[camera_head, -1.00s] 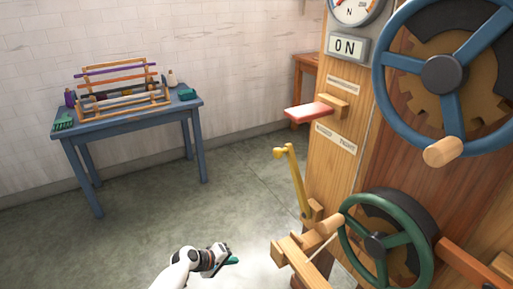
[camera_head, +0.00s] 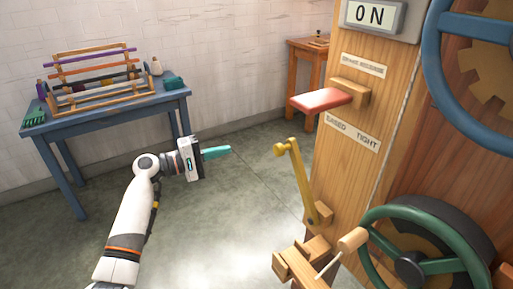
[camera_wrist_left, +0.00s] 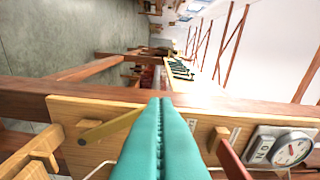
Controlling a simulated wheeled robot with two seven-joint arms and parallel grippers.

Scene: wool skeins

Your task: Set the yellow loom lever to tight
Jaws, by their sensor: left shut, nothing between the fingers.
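The yellow lever (camera_head: 301,183) stands on a wooden bracket at the side of the wooden machine post. It leans to the left, its knob end away from the post. A plate above it (camera_head: 352,133) reads EASED on the left and TIGHT on the right. My left gripper (camera_head: 229,151) is shut and empty, its teal fingers pointing right, left of the knob and apart from it. In the left wrist view the shut fingers (camera_wrist_left: 162,104) point at the machine, with the yellow lever (camera_wrist_left: 110,127) to their left. My right gripper is not in view.
A red paddle (camera_head: 321,100) juts from the post above the lever. A green handwheel (camera_head: 425,265) and a blue wheel (camera_head: 435,60) are at the right. A blue table (camera_head: 100,115) with a small loom stands at the left.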

